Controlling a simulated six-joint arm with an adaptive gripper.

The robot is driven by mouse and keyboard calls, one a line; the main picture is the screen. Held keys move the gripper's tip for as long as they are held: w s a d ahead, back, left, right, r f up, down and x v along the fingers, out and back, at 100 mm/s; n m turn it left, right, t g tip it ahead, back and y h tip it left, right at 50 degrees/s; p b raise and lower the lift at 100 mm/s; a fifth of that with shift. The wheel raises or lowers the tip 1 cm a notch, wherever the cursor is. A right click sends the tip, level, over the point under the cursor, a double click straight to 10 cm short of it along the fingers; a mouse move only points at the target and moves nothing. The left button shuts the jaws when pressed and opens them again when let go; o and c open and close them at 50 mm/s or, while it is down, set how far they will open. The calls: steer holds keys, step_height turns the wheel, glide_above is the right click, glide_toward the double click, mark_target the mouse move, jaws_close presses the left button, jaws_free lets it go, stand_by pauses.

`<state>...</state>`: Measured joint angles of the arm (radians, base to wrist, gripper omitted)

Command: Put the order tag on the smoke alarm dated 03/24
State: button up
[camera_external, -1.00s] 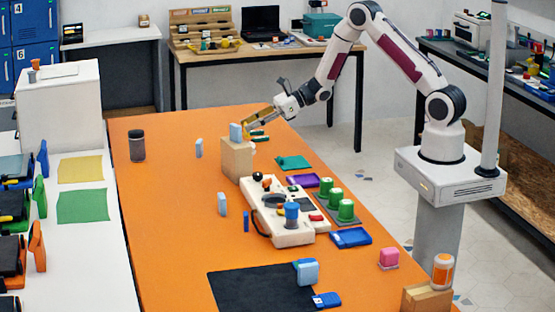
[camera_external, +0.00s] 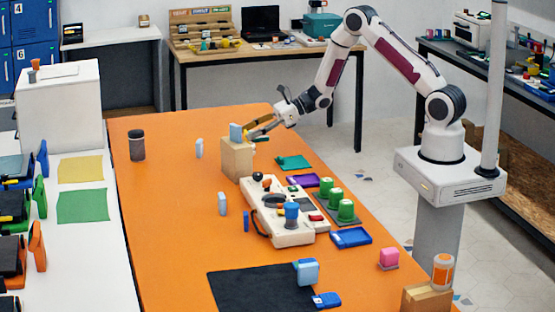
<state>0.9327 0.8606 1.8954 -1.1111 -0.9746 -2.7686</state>
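My gripper (camera_external: 257,132) is at the far end of the orange table, just right of a wooden block (camera_external: 237,160). Its two yellowish fingers look apart, with nothing visible between them. A small light-blue piece (camera_external: 235,132) stands on top of the block, close to the fingertips. Similar pale-blue pieces stand on the table, one left of the block (camera_external: 199,148), one nearer (camera_external: 222,204) and a larger one (camera_external: 307,272) at the black mat. No date is readable, and I cannot tell which thing is the smoke alarm or the order tag.
A cream console (camera_external: 285,236) with knobs fills the table's middle. Green-topped cylinders (camera_external: 346,210), a blue tray (camera_external: 351,238) and a purple tray (camera_external: 303,180) lie right of it. A dark jar (camera_external: 137,146) stands at left. The table's left side is mostly clear.

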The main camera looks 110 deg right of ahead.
steer(key=shift+r, duration=0.15)
steer(key=v, duration=1.2)
steer(key=shift+r, duration=0.1)
stand_by(0.8)
steer(key=w+a+r+m+g+h, duration=0.25)
steer(key=w+r+m, duration=0.25)
steer(key=r+m, duration=0.4)
steer(key=s+a+r+m+g+h, duration=0.2)
steer(key=s+a+r+m+h, duration=0.1)
steer(key=a+r+m, duration=0.55)
steer(key=s+a+m+g+y, duration=0.1)
steer(key=s+a+m+y, duration=0.1)
steer(key=s+a+m, duration=0.7)
steer(key=s+a+m+g+y, duration=0.2)
steer(key=s+a+m, duration=0.7)
steer(key=a, duration=1)
steer(key=s+y, duration=0.1)
steer(key=s, duration=0.3)
steer(key=shift+r, duration=0.15)
